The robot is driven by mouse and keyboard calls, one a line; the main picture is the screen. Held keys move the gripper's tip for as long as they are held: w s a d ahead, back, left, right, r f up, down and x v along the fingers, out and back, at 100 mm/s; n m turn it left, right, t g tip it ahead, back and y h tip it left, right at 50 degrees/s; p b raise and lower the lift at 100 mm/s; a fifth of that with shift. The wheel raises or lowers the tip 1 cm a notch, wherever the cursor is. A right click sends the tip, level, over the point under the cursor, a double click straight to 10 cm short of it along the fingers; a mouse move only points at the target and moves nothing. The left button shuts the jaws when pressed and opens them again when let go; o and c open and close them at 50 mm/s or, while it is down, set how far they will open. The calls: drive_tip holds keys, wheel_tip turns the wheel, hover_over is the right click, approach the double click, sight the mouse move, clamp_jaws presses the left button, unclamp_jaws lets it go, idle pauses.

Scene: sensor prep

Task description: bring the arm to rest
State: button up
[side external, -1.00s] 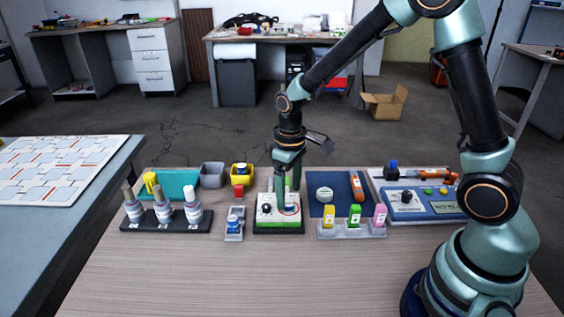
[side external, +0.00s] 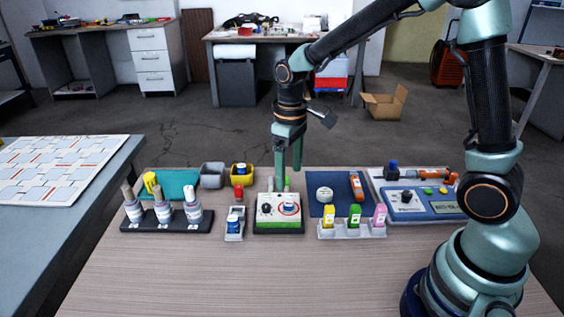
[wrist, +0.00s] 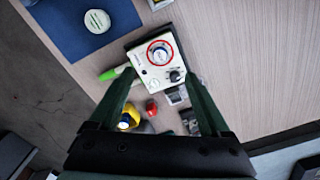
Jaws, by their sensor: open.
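My gripper (side external: 288,168) hangs pointing down above the back of a white and green box with a dial and a red-ringed round part (side external: 278,209). In the wrist view my gripper's two green fingers (wrist: 160,100) are spread apart, with nothing held between them. The box also shows in the wrist view (wrist: 148,76), beyond the fingertips. My gripper is clear of the box and the table.
A rack of bottles (side external: 166,220) stands at the left. A small holder (side external: 234,224) stands beside the box. A blue mat (side external: 322,208) with a white round lid, a rack of coloured bottles (side external: 350,231) and a blue device (side external: 425,205) lie to the right. The table front is bare.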

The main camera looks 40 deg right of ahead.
drive_tip(key=shift+r, duration=0.1)
drive_tip(key=s+d+r+m+t, duration=0.2)
drive_tip(key=s+r+t, duration=0.3)
drive_tip(key=s+r, duration=0.5)
drive_tip(key=shift+s+r+m+t, duration=0.35)
drive_tip(key=shift+r+m, duration=0.15)
drive_tip(key=shift+r, duration=0.3)
